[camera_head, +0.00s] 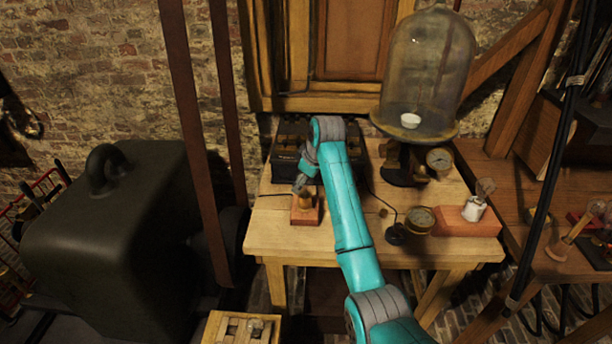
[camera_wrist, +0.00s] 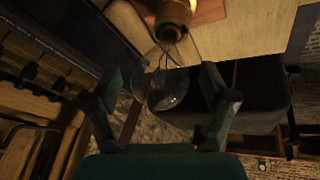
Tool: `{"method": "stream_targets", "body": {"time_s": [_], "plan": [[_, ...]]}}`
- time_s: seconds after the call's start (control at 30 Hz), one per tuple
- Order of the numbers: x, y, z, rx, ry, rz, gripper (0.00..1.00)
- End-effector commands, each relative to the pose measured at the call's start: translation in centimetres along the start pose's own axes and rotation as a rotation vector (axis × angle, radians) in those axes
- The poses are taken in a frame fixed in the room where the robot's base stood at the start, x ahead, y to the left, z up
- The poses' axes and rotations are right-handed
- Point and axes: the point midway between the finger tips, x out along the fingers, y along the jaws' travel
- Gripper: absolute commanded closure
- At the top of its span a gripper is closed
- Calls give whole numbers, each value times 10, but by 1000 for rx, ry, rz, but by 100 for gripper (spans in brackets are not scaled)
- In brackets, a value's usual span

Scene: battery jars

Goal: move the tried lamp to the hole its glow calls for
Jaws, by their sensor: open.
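The lamp shows in the wrist view as a clear glass bulb (camera_wrist: 168,90) with a brass base (camera_wrist: 173,14). I see no clear glow in it. Its base stands at a reddish wooden block, which in the head view is the small block (camera_head: 306,213) on the table's left front. My gripper (camera_wrist: 166,106) is open, with a finger on each side of the bulb; I cannot tell whether either touches it. In the head view my gripper (camera_head: 301,184) is just above that block, and the bulb is too small to make out. A pale wooden box with openings (camera_head: 240,330) is at the bottom edge.
A dark battery case (camera_head: 288,140) stands at the table's back left. A glass bell jar (camera_head: 428,70) stands at the back right, with gauges (camera_head: 420,220) and a red block (camera_head: 460,224) in front. A large dark weight (camera_head: 110,235) and hanging straps are left of the table (camera_head: 275,240).

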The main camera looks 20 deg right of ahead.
Motion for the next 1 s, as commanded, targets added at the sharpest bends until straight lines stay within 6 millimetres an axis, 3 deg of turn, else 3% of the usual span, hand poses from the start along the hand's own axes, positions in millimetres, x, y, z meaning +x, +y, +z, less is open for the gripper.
{"method": "stream_targets", "body": {"time_s": [0.2, 0.4, 0.5, 0.67, 1.0], "plan": [[0, 0, 0, 0, 0, 0, 19], [0, 0, 0, 0, 0, 0, 69], [0, 0, 0, 0, 0, 0, 89], [0, 0, 0, -47, 11, -21, 90], [-1, 0, 0, -395, 89, -164, 90]]}}
